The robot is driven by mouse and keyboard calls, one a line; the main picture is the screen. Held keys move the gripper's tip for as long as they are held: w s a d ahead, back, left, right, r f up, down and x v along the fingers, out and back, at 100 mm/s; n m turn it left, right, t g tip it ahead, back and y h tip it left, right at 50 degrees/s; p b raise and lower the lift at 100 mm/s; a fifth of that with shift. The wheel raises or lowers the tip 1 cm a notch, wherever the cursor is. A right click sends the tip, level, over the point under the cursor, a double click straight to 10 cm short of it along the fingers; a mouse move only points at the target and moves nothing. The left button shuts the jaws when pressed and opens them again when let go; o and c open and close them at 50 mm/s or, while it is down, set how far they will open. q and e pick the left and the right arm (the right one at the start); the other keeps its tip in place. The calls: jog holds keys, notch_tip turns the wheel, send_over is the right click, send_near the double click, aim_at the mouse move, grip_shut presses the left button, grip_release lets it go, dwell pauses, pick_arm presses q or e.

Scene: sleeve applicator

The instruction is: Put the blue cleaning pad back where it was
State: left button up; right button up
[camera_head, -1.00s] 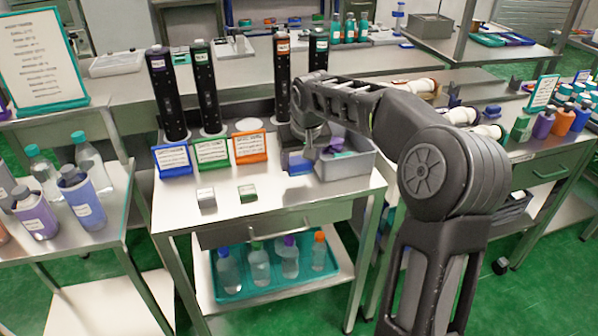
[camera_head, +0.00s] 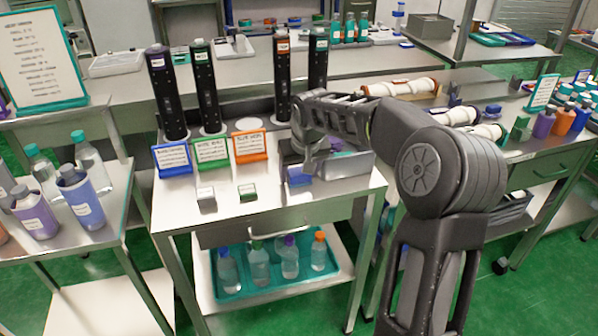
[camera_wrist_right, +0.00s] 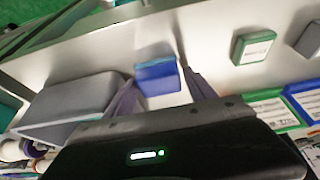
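In the right wrist view the pad (camera_wrist_right: 158,76) sits between the two fingertips of my right gripper (camera_wrist_right: 160,80), with a finger against each side. My right gripper (camera_head: 309,166) comes in from the right in the head view, its fingers partly hidden by its own wrist. Whether the pad touches the tabletop is hard to tell. My left gripper is not in view.
The grey bin (camera_head: 348,168) with coloured contents stands right beside the gripper. Blue, green and orange label stands (camera_head: 212,152) stand left, before tall black dispensers (camera_head: 167,93). Two small blocks, grey (camera_head: 206,199) and green (camera_head: 247,192), lie at front left. The front tabletop is otherwise clear.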

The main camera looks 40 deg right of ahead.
jog(key=shift+r, duration=0.1)
jog(key=shift+r, duration=0.2)
jog(key=v, duration=1.1)
jog(key=shift+s+r, duration=0.2)
jog(key=shift+r, duration=0.15)
jog(key=shift+a, duration=0.1)
